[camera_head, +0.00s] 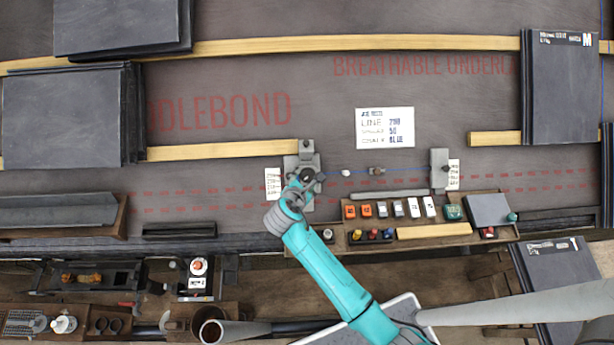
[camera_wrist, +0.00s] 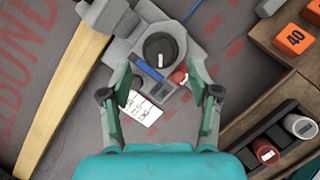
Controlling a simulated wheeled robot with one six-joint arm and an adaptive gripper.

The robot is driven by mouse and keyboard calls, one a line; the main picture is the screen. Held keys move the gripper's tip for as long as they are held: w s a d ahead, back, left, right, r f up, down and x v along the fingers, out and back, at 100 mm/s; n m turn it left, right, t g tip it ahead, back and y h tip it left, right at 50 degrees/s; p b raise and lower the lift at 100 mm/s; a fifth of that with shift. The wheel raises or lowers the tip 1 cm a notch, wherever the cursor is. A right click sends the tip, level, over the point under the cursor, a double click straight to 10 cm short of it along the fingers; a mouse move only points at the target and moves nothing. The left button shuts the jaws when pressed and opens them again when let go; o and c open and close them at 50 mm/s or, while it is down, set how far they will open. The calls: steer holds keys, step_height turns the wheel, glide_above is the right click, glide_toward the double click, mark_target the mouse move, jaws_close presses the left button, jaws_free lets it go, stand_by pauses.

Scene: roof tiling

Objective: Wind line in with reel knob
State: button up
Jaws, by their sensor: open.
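A grey reel block (camera_head: 307,160) sits on the underlay, largely covered by my gripper in the head view. In the wrist view the block carries a round dark reel cap (camera_wrist: 160,50) with a white mark, a blue bar (camera_wrist: 147,70) and a small red knob (camera_wrist: 178,77). My gripper (camera_wrist: 162,84) is open, with its fingers on either side of the blue bar and red knob; I cannot tell whether they touch anything. It also shows over the block in the head view (camera_head: 298,188). A thin blue line (camera_head: 347,173) runs right toward a second grey block (camera_head: 439,170).
A small grey-brown piece (camera_head: 377,171) sits on the line. A wooden tray (camera_head: 420,228) with orange and white numbered blocks lies below right. A batten (camera_head: 220,151) ends beside the reel block. Slate stacks (camera_head: 70,115) stand left. A paper card (camera_head: 385,127) lies above the line.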

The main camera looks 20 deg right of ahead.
mark_target(308, 176)
steer(key=shift+x, duration=2.45)
steer(key=c, duration=1.1)
steer(key=shift+m, duration=0.4)
